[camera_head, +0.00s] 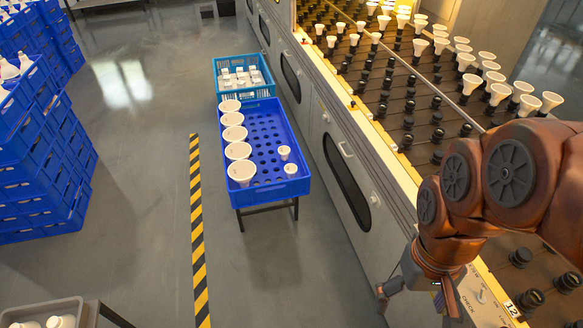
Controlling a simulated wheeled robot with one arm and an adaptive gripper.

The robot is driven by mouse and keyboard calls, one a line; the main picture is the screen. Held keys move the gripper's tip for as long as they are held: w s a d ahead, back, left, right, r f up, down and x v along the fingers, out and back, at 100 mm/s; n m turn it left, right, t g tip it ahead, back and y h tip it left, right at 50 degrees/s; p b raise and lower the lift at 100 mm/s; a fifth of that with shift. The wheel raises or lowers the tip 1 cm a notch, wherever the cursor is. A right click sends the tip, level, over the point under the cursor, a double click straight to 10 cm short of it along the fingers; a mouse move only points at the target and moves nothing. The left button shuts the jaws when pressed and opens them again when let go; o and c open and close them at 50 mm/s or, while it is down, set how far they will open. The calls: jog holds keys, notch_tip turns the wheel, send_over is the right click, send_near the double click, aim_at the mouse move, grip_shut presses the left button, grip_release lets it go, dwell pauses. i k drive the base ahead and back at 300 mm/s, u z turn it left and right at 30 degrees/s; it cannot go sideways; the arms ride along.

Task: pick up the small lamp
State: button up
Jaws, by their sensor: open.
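Two small white lamps stand in the right part of a blue crate (262,190), which has a floor of round holes. The farther small lamp (284,152) and the nearer small lamp (290,169) sit close together near the crate's right wall. My gripper (417,303) is at the bottom right, pointing down beside the rack's front edge. Its fingers are spread and nothing shows between them. It is well to the right of and nearer than the crate, apart from both small lamps.
Several larger white lamps (238,151) line the crate's left side. A lighter blue crate (243,74) with small white items stands behind. The rack (405,95) of sockets and lamps runs along the right. Stacked blue crates (38,160) stand left. Floor beside the striped line (197,225) is clear.

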aim_at(290, 169)
jog(key=u, duration=0.95)
jog(key=i, duration=0.45)
jog(key=u, duration=0.9)
jog(key=i, duration=0.65)
jog(key=z, duration=0.45)
jog(key=i, duration=0.85)
jog(key=z, duration=0.8)
